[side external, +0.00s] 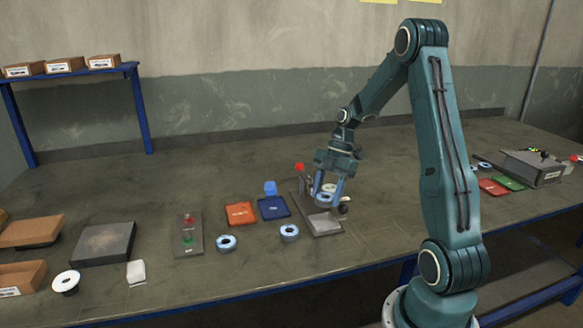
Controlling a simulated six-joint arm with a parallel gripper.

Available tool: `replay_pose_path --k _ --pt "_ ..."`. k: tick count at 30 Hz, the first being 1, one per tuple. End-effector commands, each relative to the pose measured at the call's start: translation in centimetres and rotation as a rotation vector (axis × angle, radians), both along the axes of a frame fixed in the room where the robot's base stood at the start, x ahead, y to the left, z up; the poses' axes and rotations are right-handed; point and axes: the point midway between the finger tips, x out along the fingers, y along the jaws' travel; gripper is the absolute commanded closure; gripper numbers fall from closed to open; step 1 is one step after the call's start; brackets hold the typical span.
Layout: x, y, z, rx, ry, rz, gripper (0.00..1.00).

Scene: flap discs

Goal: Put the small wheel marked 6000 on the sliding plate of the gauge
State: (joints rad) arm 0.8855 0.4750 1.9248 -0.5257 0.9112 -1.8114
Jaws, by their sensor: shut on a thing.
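My gripper (328,198) points down over the gauge (302,199), with its blue fingers shut on a small blue-and-white wheel (324,199). The wheel is held near the gauge's pale plate (323,222), toward its back. I cannot tell whether the wheel touches the gauge. The markings on the wheels are too small to read. A second blue-rimmed wheel (289,232) lies on the table left of the gauge, and another (227,243) lies farther left. A paler wheel (66,282) with a dark centre lies at the front left.
A dark slab (103,244) and cardboard boxes (30,232) stand far left. The back of the table is mostly clear.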

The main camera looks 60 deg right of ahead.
Motion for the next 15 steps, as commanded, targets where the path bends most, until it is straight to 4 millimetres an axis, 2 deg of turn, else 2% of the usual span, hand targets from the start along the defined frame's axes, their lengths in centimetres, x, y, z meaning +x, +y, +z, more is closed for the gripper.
replay_pose_path --k 7,15 --pt "0.0 0.1 -1.0 0.002 0.001 0.001 0.74" --pt "0.0 0.1 -3.0 0.001 0.002 0.001 0.74"
